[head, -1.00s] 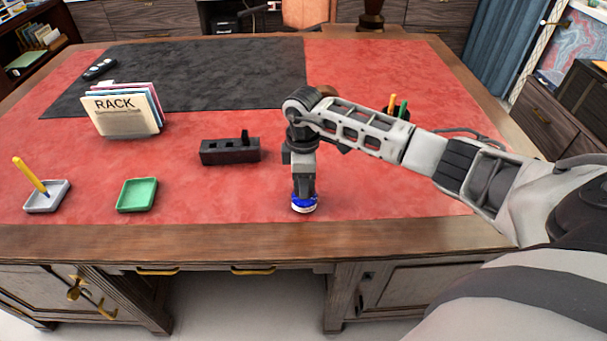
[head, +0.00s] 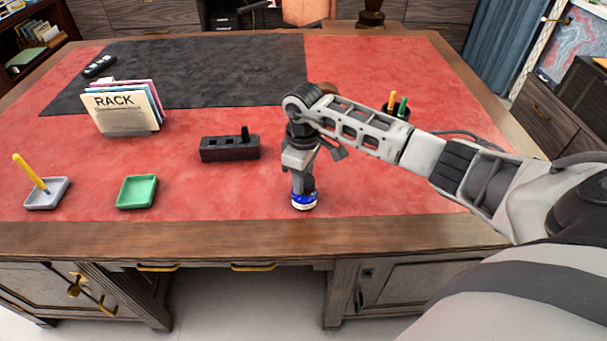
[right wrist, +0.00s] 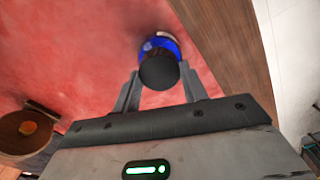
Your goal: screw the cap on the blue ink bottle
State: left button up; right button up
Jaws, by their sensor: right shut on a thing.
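The blue ink bottle (head: 304,203) stands upright on the red leather near the desk's front edge, with a pale band low on its side. Its dark round cap (right wrist: 159,70) sits over the top of the bottle in the right wrist view, where the blue bottle (right wrist: 164,42) shows around it. My right gripper (head: 303,188) points down from above and is shut on the cap; its fingers (right wrist: 160,84) flank the cap. Whether the threads are engaged cannot be seen. My left gripper is not in view.
A dark block with holes (head: 230,149) lies left of the bottle. A green tray (head: 137,203) and a grey tray (head: 60,199) with a yellow pencil are farther left. A file rack (head: 122,112) stands behind them. A pen cup (head: 397,112) is partly behind my right arm.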

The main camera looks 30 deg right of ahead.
jog(key=shift+a+m, duration=0.25)
jog(key=shift+m, duration=0.45)
jog(key=shift+d+f+m, duration=0.1)
jog(key=shift+f+m, duration=0.05)
jog(key=shift+m, duration=0.45)
jog(key=shift+d+m, duration=0.2)
jog(key=shift+m, duration=0.1)
jog(key=o, duration=1)
